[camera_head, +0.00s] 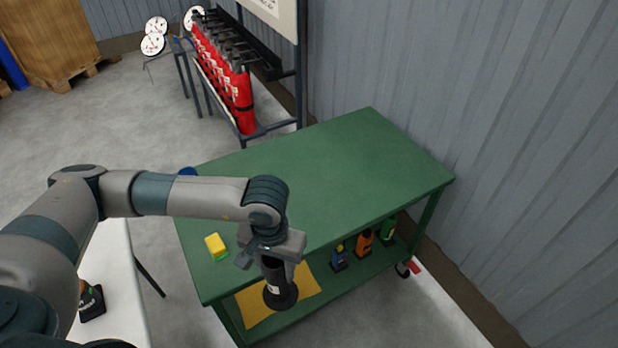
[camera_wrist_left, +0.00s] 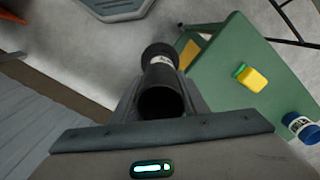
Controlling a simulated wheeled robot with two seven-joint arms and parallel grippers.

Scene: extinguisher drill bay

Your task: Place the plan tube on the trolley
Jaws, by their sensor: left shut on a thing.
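The plan tube (camera_head: 278,288) is a black cylinder with a white label and a wider end. My left gripper (camera_head: 270,256) is shut on it, and it hangs roughly upright. In the left wrist view the tube (camera_wrist_left: 162,92) points away between the fingers, with its open near end facing the camera. The trolley (camera_head: 320,160) has a green top and a lower shelf. In the head view the tube overlaps the trolley's front edge; in the left wrist view its far end shows outside the top's edge. The right gripper is not in view.
A yellow-green sponge (camera_head: 215,246) and a blue-lidded container (camera_head: 187,171) stand on the trolley's left part. The lower shelf holds a yellow cloth (camera_head: 312,288) and several bottles (camera_head: 364,243). Most of the top is bare. A ribbed wall and an extinguisher rack (camera_head: 225,75) stand behind.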

